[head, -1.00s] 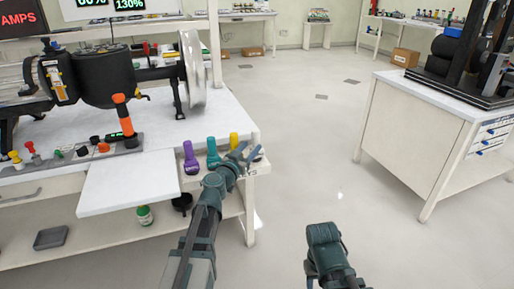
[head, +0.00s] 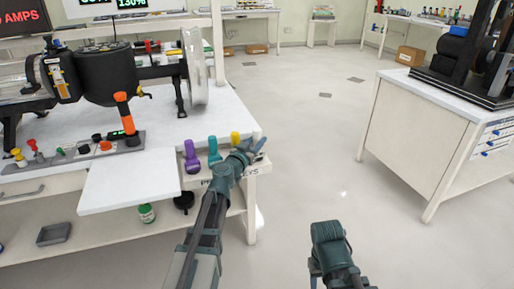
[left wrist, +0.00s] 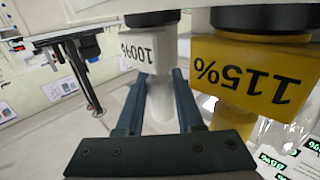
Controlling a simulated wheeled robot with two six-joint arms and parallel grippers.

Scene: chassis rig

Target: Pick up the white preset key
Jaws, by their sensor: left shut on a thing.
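The white preset key (left wrist: 152,55), marked 100%, stands between the two fingers of my left gripper (left wrist: 155,100) in the left wrist view. The fingers are shut on its narrow white stem. In the head view my left gripper (head: 252,150) is at the right end of the key shelf, just right of the yellow key (head: 235,139), and I cannot make out the white key there. The yellow key (left wrist: 250,65), marked 115%, is close beside the fingers in the wrist view. My right arm's end (head: 328,240) shows low in the head view; its fingers are not clear.
A teal key (head: 214,150) and a purple key (head: 191,156) stand left of the yellow one on the shelf. The white bench (head: 180,130) carries a large machine (head: 105,72). A cabinet (head: 410,125) stands at right, with open floor between.

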